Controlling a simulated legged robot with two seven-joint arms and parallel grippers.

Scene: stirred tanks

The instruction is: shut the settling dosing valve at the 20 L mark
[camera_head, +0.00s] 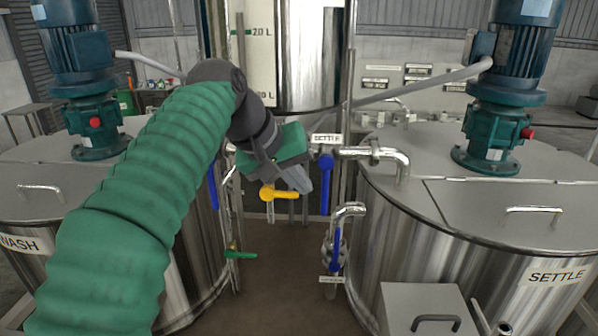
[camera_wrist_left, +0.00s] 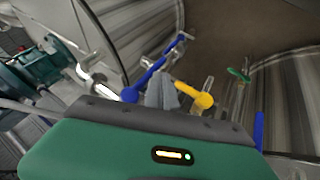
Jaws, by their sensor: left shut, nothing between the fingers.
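The settling dosing valve's blue handle (camera_head: 326,172) hangs straight down below the SETTLE label (camera_head: 326,138), across a horizontal pipe. In the left wrist view a blue handle (camera_wrist_left: 150,78), apparently the same one, lies just left of the fingers. My left gripper (camera_head: 303,184) is shut and empty, between the yellow handle (camera_head: 280,194) and the blue handle. A small gap to the blue handle shows in the head view; contact is hard to judge. The 20 L mark (camera_head: 260,32) is on a white scale at the back; I cannot make out a liquid level. My right gripper is not in view.
The settle tank (camera_head: 470,235) stands right, the wash tank (camera_head: 25,205) left. A lower blue handle (camera_head: 335,250), a green handle (camera_head: 240,254) and another blue handle (camera_head: 212,185) are nearby. A grey box (camera_head: 425,305) stands front right. The floor between the tanks is clear.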

